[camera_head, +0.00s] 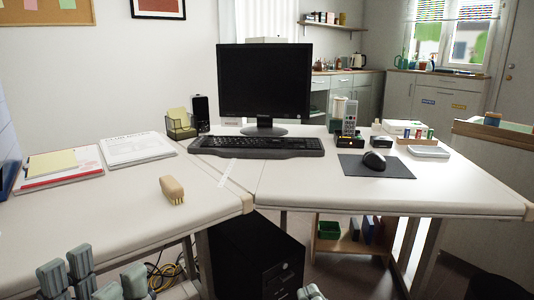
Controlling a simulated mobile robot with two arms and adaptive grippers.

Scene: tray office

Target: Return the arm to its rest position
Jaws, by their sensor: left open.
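My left gripper (95,278) shows at the bottom left edge, in front of the desk's near side. Its grey-green finger pads stand apart with nothing between them, so it is open and empty. The rest of the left arm is out of the picture. A small part of my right gripper (311,292) shows at the bottom edge, right of the middle, in front of the dark cabinet. Most of it is cut off, and I cannot tell whether it is open.
A wooden brush (173,190) lies on the left desk (110,222). Paper stacks (58,168) lie behind it. The monitor (264,84), keyboard (257,146) and mouse (374,160) stand farther back. A dark cabinet (258,262) stands under the desk. The left desk's front part is mostly clear.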

